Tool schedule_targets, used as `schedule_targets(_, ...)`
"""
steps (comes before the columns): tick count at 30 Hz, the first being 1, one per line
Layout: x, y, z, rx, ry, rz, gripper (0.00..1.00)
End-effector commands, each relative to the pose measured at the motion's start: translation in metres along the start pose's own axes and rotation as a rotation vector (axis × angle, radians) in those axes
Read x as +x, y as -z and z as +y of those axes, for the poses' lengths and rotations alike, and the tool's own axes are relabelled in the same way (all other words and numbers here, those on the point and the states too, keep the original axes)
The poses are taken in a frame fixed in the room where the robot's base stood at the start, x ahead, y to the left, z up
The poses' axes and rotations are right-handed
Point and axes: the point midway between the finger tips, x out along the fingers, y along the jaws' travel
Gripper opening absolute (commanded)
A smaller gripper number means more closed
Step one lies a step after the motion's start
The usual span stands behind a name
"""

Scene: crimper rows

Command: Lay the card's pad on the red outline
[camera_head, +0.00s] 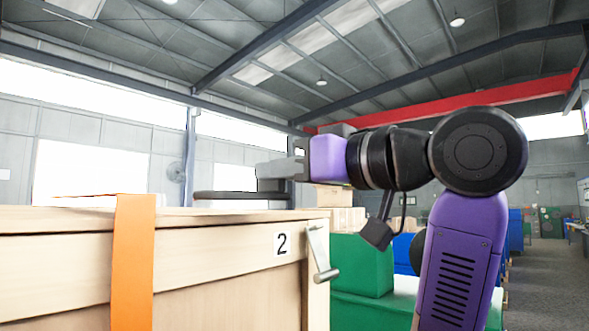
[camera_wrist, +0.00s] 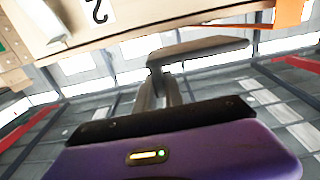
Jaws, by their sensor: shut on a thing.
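My gripper (camera_head: 270,178) reaches left over the top of a wooden crate (camera_head: 210,250) marked "2". It is shut on a flat dark grey piece (camera_head: 238,195), seen nearly edge-on, which I take to be the pad of the card. A pale layer shows just under it at the crate top; I cannot tell whether they touch. In the wrist view the fingers (camera_wrist: 158,92) meet the near end of the grey piece (camera_wrist: 205,47). The red outline is not clearly seen; a thin reddish edge (camera_head: 92,196) shows at the crate top on the left.
An orange strap (camera_head: 133,260) hangs down the crate's front. A metal latch (camera_head: 320,255) sticks out at the crate's right corner. Green blocks (camera_head: 362,264) and cardboard boxes (camera_head: 345,219) stand behind. Open floor (camera_head: 545,270) lies at the far right.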

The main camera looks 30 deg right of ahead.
Motion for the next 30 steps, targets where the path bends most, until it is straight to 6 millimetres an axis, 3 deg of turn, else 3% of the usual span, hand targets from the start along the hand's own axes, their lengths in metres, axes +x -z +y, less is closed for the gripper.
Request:
schedule_targets(21, 0.074, 0.0, -0.001, -0.001, 0.001, -0.001, 0.0)
schedule_targets(30, 0.073, -0.012, 0.0, -0.001, 0.0, 0.001, 0.0)
